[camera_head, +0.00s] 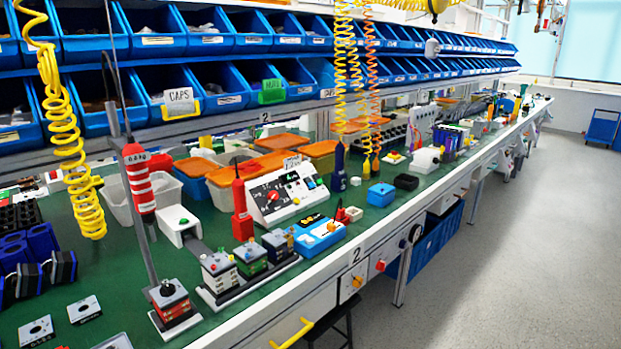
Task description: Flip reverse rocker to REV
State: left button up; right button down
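A white sloped control box (287,208) stands on the green bench top near the middle of the camera_head view. Its face carries a red rotary knob (273,196), a dark panel with small white markings, and a small blue element (311,184) at its right side. I cannot tell which part is the reverse rocker; its REV marking and position are too small to read. A blue box (319,240) with a dark top strip sits just in front of the control box. Neither of my grippers is in view, and nothing is seen touching the control box.
A red upright tool (241,212) stands just left of the control box. Small stacked fixtures (219,272) line the bench front. Orange-lidded bins (228,174) stand behind. Yellow coiled hoses (64,120) hang from above. Blue bins (152,30) fill the shelves. The floor (520,260) at right is clear.

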aim_at(308, 180)
jog(key=i+l+u, duration=0.1)
jog(key=u, duration=1)
jog(key=l+u, duration=0.7)
jog(key=l, duration=0.2)
jog(key=l+u, duration=0.2)
jog(key=l, duration=0.25)
jog(key=k+l+u, duration=0.15)
jog(key=l, duration=0.3)
jog(key=k+l, duration=0.1)
jog(key=l, duration=0.35)
jog(key=k+l, duration=0.1)
jog(key=l, duration=0.3)
jog(key=k+l+u, duration=0.1)
jog(key=l, duration=0.35)
jog(key=k+l, duration=0.15)
jog(key=l, duration=0.3)
